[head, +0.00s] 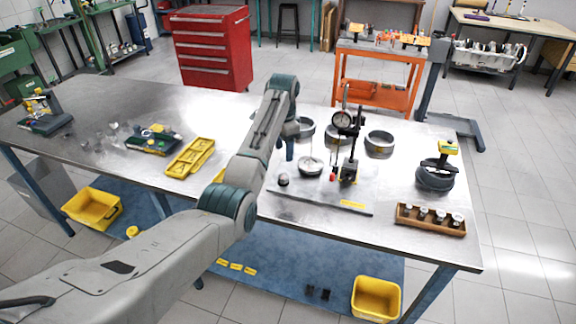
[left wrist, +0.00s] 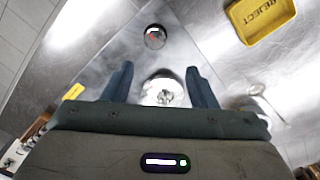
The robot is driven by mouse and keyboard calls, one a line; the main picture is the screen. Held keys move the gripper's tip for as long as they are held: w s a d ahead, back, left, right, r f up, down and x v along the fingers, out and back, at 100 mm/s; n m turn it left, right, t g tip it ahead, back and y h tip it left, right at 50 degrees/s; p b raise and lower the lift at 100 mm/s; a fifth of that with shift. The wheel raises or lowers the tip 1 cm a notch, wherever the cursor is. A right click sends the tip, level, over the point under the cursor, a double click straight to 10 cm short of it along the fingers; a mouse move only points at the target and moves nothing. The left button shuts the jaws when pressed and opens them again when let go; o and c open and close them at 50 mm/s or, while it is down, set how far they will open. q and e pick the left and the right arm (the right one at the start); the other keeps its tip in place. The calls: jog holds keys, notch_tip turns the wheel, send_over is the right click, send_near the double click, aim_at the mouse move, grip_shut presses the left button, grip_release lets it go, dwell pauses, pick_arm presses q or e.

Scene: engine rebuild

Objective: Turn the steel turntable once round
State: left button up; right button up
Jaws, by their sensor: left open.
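The steel turntable (head: 310,166) is a small bright round disc on the metal bench, beside a black gauge stand (head: 349,165). In the left wrist view the turntable (left wrist: 163,92) shows between my fingers, its lower part cut off by the gripper body. My left gripper (head: 289,150) points down just left of the turntable in the head view. Its two fingers (left wrist: 160,70) are apart with a gap between them. I cannot tell whether they touch the disc. My right gripper is not in view.
A small dark round piece (head: 283,180) sits in front of the turntable. Dark rings (head: 380,144) stand behind and to the right. A wooden rack (head: 431,221) is at the front right. A yellow tray (head: 190,157) lies to the left, and the bench's left front is mostly clear.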

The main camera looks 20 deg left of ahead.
aim_at(283, 176)
pick_arm(q)
jog(key=shift+s+f+p, duration=0.8)
jog(key=shift+s+f, duration=0.3)
jog(key=shift+f, duration=0.1)
jog(key=f, duration=0.3)
jog(key=w+f+p, duration=0.1)
jog(key=f, duration=0.2)
jog(key=shift+w+f, duration=0.15)
jog(key=shift+f, duration=0.05)
jog(key=shift+s+f, duration=0.3)
jog(key=shift+f, duration=0.05)
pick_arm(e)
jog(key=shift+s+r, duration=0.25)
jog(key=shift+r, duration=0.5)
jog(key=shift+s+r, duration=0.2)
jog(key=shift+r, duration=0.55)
pick_arm(q)
jog(key=shift+w, duration=0.1)
jog(key=shift+f, duration=0.1)
jog(key=shift+c, duration=1.4)
jog(key=c, duration=0.7)
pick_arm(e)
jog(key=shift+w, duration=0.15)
